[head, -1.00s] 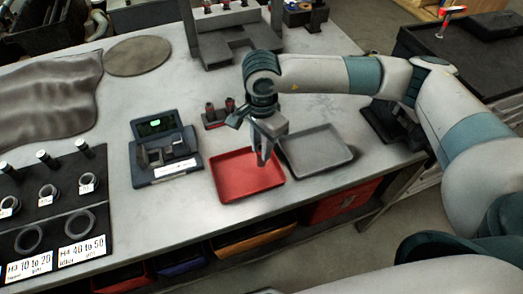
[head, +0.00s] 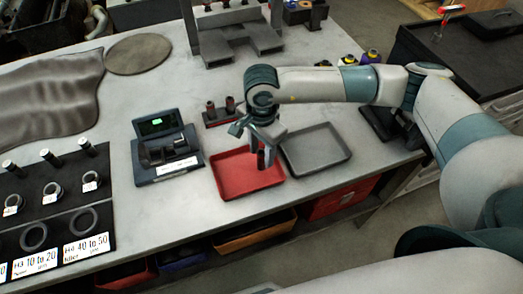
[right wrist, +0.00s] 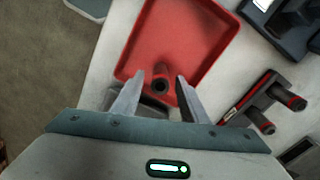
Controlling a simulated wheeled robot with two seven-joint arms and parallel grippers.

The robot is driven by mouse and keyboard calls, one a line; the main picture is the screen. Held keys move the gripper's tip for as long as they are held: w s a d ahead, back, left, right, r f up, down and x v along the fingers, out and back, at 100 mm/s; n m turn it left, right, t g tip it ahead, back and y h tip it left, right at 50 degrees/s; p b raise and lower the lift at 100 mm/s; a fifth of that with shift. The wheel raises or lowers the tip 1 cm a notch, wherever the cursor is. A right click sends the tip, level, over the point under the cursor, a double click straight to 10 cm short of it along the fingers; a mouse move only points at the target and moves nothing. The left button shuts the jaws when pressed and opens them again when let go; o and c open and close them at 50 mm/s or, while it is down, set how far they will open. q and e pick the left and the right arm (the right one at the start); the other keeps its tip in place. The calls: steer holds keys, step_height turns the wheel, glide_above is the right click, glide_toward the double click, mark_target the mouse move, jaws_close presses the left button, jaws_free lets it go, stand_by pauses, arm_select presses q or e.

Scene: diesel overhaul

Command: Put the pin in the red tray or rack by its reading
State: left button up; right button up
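The red tray (head: 232,185) lies on the bench left of the grey tray. My right gripper (head: 265,150) is over its right part, pointing down. In the right wrist view the fingers (right wrist: 157,95) are apart, with a gap on each side of the pin (right wrist: 161,78). The pin is a dark red and black cylinder with a hollow end towards the camera. It appears to stand in the red tray (right wrist: 190,30), between the fingers. The gauge (head: 165,150) has a lit green display too small to read. My left gripper is not in view.
A small rack (head: 222,117) with two similar pins stands behind the red tray. The grey tray (head: 318,150) is empty. A black board with labelled rings (head: 60,215) lies at left. The bench is clear between the board and the gauge.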

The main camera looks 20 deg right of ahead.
steer(key=shift+r+b, duration=0.35)
steer(key=shift+r, duration=0.3)
step_height(320, 180, up, 11)
steer(key=b, duration=0.3)
steer(key=shift+s+f, duration=0.1)
steer(key=shift+f, duration=0.1)
